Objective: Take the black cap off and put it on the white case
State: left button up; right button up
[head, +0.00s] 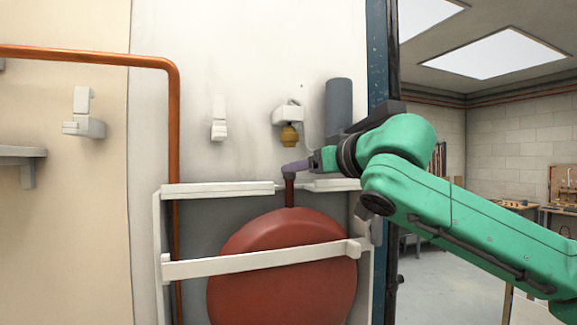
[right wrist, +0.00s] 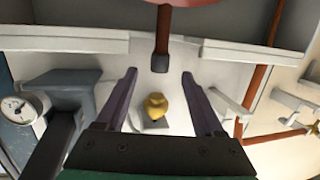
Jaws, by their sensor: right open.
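The black cap (right wrist: 160,63) sits on the end of the red stem of the red tank (head: 285,265), and shows dark in the head view too, partly covered by my gripper. The white case (head: 218,189) stands around the tank with a flat white top ledge, split by a gap where the stem comes up. My right gripper (right wrist: 159,76) is open, with its purple fingertips on either side of the cap and slightly short of it. Nothing is between the fingers. In the head view the right gripper (head: 298,167) is just at the cap. My left gripper is not in view.
A yellow fitting (head: 289,136) hangs under a white wall bracket (head: 288,114). A grey cylinder (head: 338,105) stands behind my right arm. A copper pipe (head: 174,130) runs down at left. A round gauge (right wrist: 20,109) shows in the wrist view. The left ledge top is clear.

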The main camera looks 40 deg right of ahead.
jog(key=p+x, duration=0.1)
jog(key=x, duration=0.2)
jog(key=shift+w, duration=0.4)
grip_shut()
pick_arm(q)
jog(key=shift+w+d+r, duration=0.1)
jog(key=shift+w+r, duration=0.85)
